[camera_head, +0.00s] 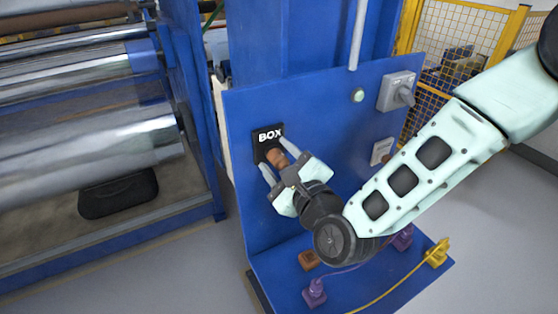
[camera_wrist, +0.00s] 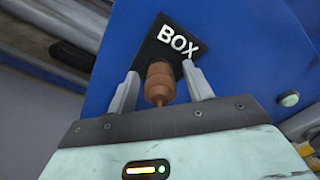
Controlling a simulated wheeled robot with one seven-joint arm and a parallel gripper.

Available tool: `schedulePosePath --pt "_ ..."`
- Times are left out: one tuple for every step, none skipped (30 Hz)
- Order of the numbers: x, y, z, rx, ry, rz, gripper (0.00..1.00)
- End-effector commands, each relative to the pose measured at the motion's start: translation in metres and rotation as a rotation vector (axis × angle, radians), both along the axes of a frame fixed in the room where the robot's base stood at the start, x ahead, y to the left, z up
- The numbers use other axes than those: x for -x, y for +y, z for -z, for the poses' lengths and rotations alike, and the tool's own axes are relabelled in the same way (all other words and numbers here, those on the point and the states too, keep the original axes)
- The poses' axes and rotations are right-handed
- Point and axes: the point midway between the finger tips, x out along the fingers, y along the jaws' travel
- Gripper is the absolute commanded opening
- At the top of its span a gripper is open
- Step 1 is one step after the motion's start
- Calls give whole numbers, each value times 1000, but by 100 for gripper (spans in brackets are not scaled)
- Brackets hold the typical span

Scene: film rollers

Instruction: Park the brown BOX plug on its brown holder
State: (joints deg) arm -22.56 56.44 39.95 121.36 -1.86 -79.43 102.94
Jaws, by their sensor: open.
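The brown BOX plug (camera_head: 277,157) is at the black plate marked BOX (camera_head: 268,134) on the upright blue panel, and appears seated in it. In the wrist view the plug (camera_wrist: 159,82) stands out below the BOX lettering. My gripper (camera_head: 276,158) is open, with one finger on each side of the plug. In the wrist view my gripper (camera_wrist: 160,86) shows gaps between both fingers and the plug. The brown holder (camera_head: 309,260) is a small block on the blue base below, and looks empty.
A purple plug (camera_head: 315,293) with a cable, another purple piece (camera_head: 402,238) and a yellow plug (camera_head: 437,252) with a yellow cable are on the blue base. A grey rotary switch (camera_head: 397,91) and a round button (camera_head: 358,95) project from the panel. Metal rollers (camera_head: 90,140) are at left.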

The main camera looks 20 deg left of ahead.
Motion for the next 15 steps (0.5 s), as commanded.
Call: schedulePosePath --pt "0 0 0 0 0 0 51" --pt "0 0 0 0 0 0 51" --pt "0 0 0 0 0 0 51" --pt "0 0 0 0 0 0 51" --pt "0 0 0 0 0 0 51" --pt "0 0 0 0 0 0 45" --pt "0 0 0 0 0 0 37" --pt "0 0 0 0 0 0 29" --pt "0 0 0 0 0 0 18" --pt "0 0 0 0 0 0 9" --pt "0 0 0 0 0 0 1" --pt "0 0 0 1 -1 0 42" --pt "0 0 0 1 -1 0 50" --pt "0 0 0 1 -1 0 58" --pt "0 0 0 1 -1 0 70"
